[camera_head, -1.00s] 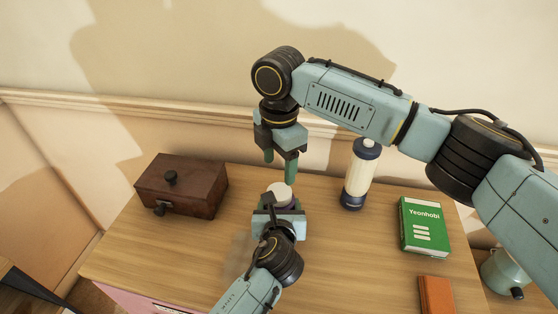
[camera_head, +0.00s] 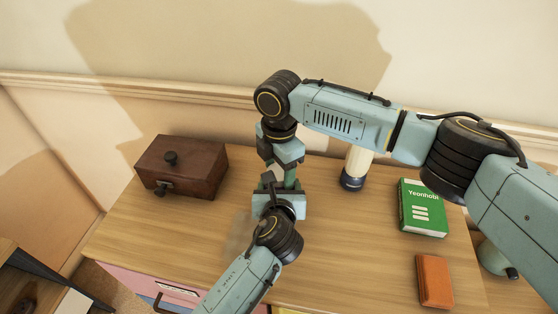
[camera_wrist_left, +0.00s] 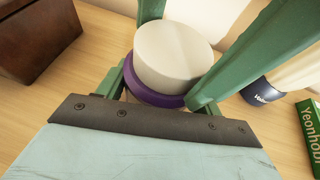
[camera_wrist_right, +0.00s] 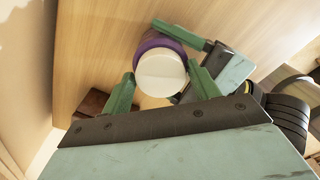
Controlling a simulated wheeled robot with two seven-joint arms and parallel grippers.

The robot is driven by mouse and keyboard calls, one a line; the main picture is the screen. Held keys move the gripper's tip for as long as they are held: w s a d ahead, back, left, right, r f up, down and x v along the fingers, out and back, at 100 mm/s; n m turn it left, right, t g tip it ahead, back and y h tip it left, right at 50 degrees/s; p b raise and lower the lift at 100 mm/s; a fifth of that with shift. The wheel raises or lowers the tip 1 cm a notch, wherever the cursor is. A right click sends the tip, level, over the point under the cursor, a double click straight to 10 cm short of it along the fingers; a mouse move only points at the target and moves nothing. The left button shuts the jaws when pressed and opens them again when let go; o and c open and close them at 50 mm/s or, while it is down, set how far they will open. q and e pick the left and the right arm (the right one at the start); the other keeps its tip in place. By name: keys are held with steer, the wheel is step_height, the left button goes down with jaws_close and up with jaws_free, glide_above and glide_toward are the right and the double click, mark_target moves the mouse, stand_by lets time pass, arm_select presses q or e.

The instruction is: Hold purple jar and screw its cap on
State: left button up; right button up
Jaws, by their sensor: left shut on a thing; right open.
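The purple jar (camera_wrist_left: 170,97) stands upright on the table between the fingers of my left gripper (camera_wrist_left: 160,95), which is shut on it. Its white cap (camera_wrist_left: 172,57) sits on top of the jar; how tightly it is screwed cannot be told. My right gripper (camera_wrist_right: 163,88) comes from above, open. Its two fingers are on either side of the white cap, which also shows in the right wrist view (camera_wrist_right: 160,75). In the head view, the grippers mostly hide the jar and cap.
A dark brown wooden box (camera_head: 182,170) stands at the left. A white and navy bottle (camera_head: 355,170) stands to the right, partly behind my right arm. A green book (camera_head: 423,208) and an orange-brown notebook (camera_head: 435,280) lie at the right. The front middle is clear.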

steer(key=c, duration=0.8)
steer(key=m, duration=0.3)
steer(key=o, duration=1)
steer(key=shift+o, duration=0.4)
steer(key=shift+s, duration=0.15)
